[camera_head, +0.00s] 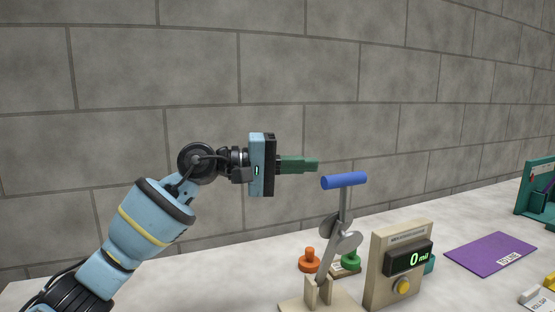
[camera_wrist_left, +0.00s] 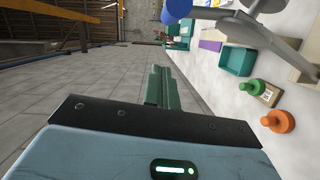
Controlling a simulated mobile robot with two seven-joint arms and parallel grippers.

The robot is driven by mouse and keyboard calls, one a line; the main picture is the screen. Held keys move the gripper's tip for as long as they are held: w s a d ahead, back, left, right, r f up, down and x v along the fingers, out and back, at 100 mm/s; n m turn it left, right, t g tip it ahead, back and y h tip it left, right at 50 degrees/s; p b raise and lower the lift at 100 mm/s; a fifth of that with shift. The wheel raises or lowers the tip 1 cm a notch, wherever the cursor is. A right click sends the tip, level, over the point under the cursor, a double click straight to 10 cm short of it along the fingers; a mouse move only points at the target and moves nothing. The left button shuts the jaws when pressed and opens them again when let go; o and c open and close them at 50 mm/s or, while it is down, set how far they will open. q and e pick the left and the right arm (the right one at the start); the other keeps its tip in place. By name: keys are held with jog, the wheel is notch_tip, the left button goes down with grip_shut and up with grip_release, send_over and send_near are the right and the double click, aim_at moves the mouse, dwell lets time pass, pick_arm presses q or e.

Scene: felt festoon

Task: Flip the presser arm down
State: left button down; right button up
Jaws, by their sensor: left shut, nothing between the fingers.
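The presser arm is a grey metal lever (camera_head: 327,262) with a blue cylindrical handle (camera_head: 344,181). It stands raised and nearly upright on a beige base (camera_head: 320,294). My left gripper (camera_head: 316,164), with green fingers, is shut and empty. In the head view it is just left of the blue handle and slightly higher, with a small gap. In the left wrist view the shut fingers (camera_wrist_left: 158,72) point away from the camera, and the blue handle (camera_wrist_left: 176,10) is cut off at the top edge. My right gripper is not in view.
A beige box with a display reading 0 mil (camera_head: 400,262) stands right of the lever. Orange (camera_head: 309,261) and green (camera_head: 351,262) knobbed pieces sit behind it. A purple sheet (camera_head: 490,253) lies farther right, near a teal stand (camera_head: 536,190). A grey block wall is behind.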

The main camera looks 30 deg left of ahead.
pick_arm(q)
jog(key=d, duration=0.1)
jog(key=s+d, duration=0.1)
jog(key=d+p, duration=0.1)
jog(key=d, duration=0.1)
jog(key=shift+s+d+f, duration=0.1)
jog(key=shift+s+f, duration=0.2)
jog(key=shift+f, duration=0.05)
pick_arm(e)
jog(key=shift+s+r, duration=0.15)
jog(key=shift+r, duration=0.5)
